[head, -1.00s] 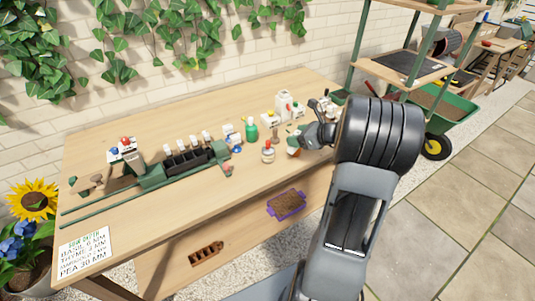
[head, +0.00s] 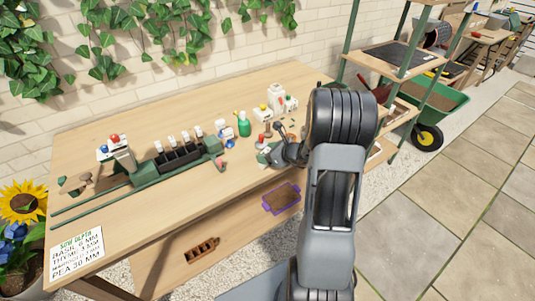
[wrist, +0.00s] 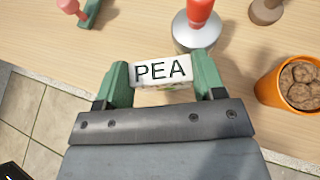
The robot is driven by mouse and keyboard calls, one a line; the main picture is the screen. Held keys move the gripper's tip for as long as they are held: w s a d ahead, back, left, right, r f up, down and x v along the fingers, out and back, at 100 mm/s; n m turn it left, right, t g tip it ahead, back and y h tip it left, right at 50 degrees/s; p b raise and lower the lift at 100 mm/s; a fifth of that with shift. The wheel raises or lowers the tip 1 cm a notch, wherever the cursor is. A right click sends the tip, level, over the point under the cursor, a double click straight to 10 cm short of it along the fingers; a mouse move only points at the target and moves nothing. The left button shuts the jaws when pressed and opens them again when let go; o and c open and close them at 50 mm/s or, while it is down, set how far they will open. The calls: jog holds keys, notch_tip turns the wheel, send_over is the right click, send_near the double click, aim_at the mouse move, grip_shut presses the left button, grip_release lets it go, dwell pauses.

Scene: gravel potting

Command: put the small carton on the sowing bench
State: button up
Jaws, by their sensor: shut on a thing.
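The small carton (wrist: 162,72), white with "PEA" in black letters, is between the green fingers of my gripper (wrist: 162,84) in the wrist view. The fingers are shut on its two ends. In the head view my gripper (head: 268,155) is over the front right part of the wooden sowing bench (head: 200,105). The carton is mostly hidden there by the gripper and is too small to read. I cannot tell whether it touches the bench top.
A red-topped metal bottle (wrist: 197,32) stands just beyond the carton, and an orange pot (wrist: 284,92) is to its right. A green bottle (head: 243,125) and a green rail device with black cells (head: 178,158) stand farther left.

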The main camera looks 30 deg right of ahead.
jog(key=shift+f, duration=0.1)
jog(key=shift+f, duration=0.15)
jog(key=o, duration=0.9)
